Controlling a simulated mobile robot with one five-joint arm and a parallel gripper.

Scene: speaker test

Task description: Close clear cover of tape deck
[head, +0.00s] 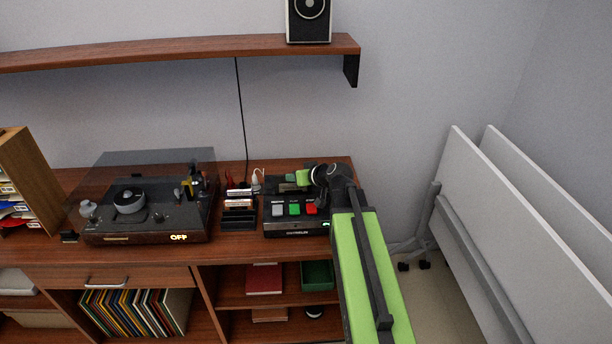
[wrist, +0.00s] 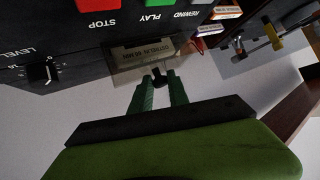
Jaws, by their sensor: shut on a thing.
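The tape deck (head: 291,228) is a dark box on the wooden counter, with grey, green and red buttons in front. In the wrist view the deck (wrist: 91,48) appears upside down, with STOP, PLAY and REWIND labels and a LEVEL knob. A pale labelled panel (wrist: 137,52), the clear cover area, lies just beyond my fingertips. My gripper (wrist: 160,78) has its two green fingers closed together on a small dark part at the edge of this cover. In the head view my gripper (head: 303,178) is above the deck's back, and my arm partly hides it. The cover's angle is unclear.
A turntable (head: 150,215) with a smoky lid stands to the left. Between it and the deck is a small rack (head: 239,213) holding cassettes. A shelf (head: 180,48) with a speaker (head: 309,22) is above. White folded tables (head: 520,220) stand at the right.

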